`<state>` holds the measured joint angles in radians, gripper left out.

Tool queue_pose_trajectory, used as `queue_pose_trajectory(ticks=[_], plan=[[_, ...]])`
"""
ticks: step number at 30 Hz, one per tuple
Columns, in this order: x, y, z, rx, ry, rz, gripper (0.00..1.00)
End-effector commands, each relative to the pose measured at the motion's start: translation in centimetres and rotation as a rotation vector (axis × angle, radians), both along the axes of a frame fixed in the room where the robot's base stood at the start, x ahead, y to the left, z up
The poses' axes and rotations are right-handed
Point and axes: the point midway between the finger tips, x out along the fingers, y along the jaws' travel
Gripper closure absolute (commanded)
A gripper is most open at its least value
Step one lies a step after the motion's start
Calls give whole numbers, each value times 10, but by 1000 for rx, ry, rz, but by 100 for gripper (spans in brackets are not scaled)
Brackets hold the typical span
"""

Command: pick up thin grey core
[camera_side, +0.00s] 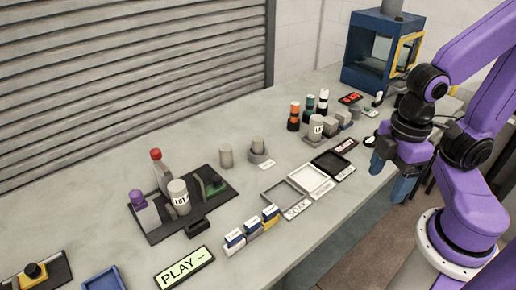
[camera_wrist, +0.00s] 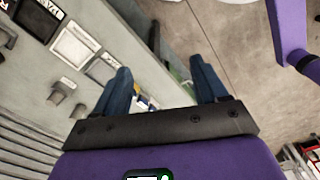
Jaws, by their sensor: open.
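Two plain grey cylinders stand near the middle of the bench in the side view. The thinner one (camera_side: 258,144) stands in a round grey holder (camera_side: 260,157); the other cylinder (camera_side: 226,155) stands on the bench to its left. I cannot tell for certain which is the thin grey core. The thinner cylinder also shows in the wrist view (camera_wrist: 68,83), at the left, with the other cylinder (camera_wrist: 78,110) below it. My gripper (camera_side: 391,176) has blue fingers and is open and empty, to the right of both cylinders, by the bench's front edge. It also shows in the wrist view (camera_wrist: 162,70).
Grey (camera_side: 280,203), white (camera_side: 310,180) and black (camera_side: 334,164) trays lie between the cylinders and my gripper. Labelled cylinders (camera_side: 316,128) and orange, green and white-topped bottles stand behind. A dark fixture board (camera_side: 215,213) lies left. A blue machine (camera_side: 365,50) stands at the far end.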

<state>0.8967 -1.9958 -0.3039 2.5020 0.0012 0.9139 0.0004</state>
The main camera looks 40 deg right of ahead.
Motion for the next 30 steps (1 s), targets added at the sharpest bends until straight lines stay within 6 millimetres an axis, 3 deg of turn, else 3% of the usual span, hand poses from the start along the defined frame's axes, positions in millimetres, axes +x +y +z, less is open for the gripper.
queue_pose_trajectory(ticks=[5, 8, 20, 30], plan=[[20, 4, -4, -71, -24, 40, 28], [49, 8, -10, -169, -56, 102, 28], [190, 32, -46, -651, -149, 439, 28], [296, 54, -96, -1029, -153, 763, 28]])
